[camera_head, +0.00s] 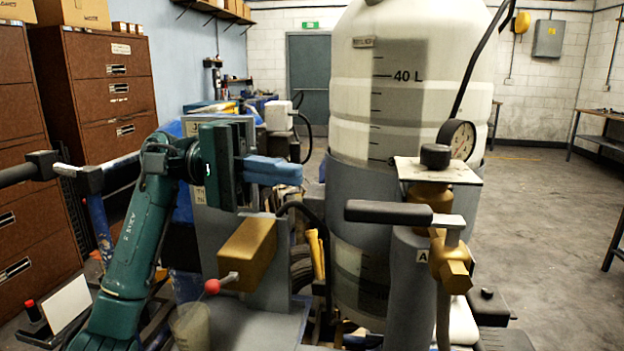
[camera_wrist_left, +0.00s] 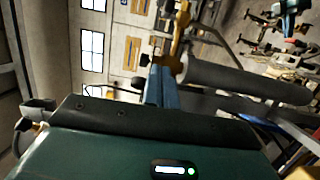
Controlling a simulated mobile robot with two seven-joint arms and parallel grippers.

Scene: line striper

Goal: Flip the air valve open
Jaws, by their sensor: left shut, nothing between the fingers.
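A brass valve (camera_head: 452,264) sits to the right on a grey post with a label "A". Its lever, with a long black grip (camera_head: 388,212), lies about level and points left. A gold block (camera_head: 248,246) with a short lever ending in a red knob (camera_head: 212,286) is at lower middle. No label tells me which is the air valve. My left gripper (camera_head: 298,172) is shut and empty, above the gold block and left of the black grip, apart from it. In the left wrist view its blue fingers (camera_wrist_left: 158,88) show beside a dark bar (camera_wrist_left: 240,80) and a brass part (camera_wrist_left: 179,40). My right gripper is not in view.
A large white tank (camera_head: 410,110) with a "40 L" mark stands behind the valve. A round gauge (camera_head: 457,139) and a black-capped brass fitting (camera_head: 434,160) rise just above the lever. Brown drawer cabinets (camera_head: 105,90) stand at left. Open floor (camera_head: 550,220) lies at right.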

